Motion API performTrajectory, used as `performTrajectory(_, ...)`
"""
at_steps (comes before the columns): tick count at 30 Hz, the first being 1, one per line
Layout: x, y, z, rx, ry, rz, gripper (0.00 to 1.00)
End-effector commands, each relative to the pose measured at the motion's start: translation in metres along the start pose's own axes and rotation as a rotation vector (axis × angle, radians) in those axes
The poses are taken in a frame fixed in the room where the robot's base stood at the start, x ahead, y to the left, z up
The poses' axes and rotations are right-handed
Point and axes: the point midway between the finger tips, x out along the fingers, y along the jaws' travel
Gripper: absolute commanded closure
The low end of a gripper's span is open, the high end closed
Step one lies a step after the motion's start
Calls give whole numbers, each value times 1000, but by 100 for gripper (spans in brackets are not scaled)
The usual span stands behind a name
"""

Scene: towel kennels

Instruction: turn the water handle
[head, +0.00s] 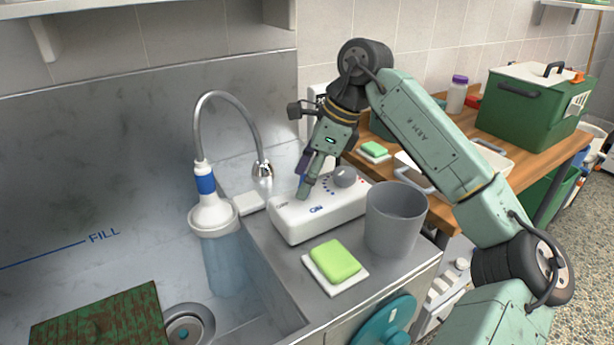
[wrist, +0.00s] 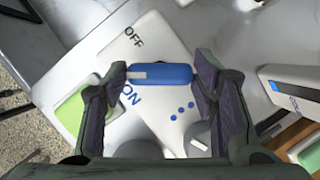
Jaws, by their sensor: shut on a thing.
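The water handle (wrist: 172,74) is a blue bar with a white mark at its left end in the wrist view. It sits on a white control box (head: 318,220) printed with OFF and ON. The white mark points to the side between the two words. My gripper (head: 306,190) reaches down to the box in the head view. In the wrist view its two fingers (wrist: 160,68) are shut on the ends of the handle. In the head view the fingers hide the handle.
A grey knob (head: 345,177) is beside my gripper. A grey cup (head: 395,219) and a green sponge (head: 334,260) stand close in front of the box. A curved tap (head: 234,96) and sink are to the left. A wooden table (head: 533,154) with a green crate (head: 527,109) is at the right.

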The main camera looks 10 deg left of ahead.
Motion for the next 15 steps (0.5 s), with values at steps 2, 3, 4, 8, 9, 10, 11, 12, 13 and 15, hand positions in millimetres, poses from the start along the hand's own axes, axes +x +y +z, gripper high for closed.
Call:
performTrajectory(2, -1, -1, 1, -34, 0, 13, 75)
performTrajectory(3, -1, -1, 1, -50, -1, 19, 75)
performTrajectory(4, -1, -1, 1, -59, -1, 24, 75)
performTrajectory(8, -1, -1, 1, -94, -1, 36, 75)
performTrajectory(9, -1, -1, 1, -101, -1, 39, 75)
performTrajectory(10, -1, -1, 1, -105, 0, 40, 75)
performTrajectory(11, -1, -1, 1, -108, 0, 42, 75)
performTrajectory(12, -1, -1, 1, -112, 0, 43, 75)
performTrajectory(13, -1, -1, 1, -114, 0, 44, 75)
performTrajectory(15, -1, -1, 1, -118, 0, 45, 75)
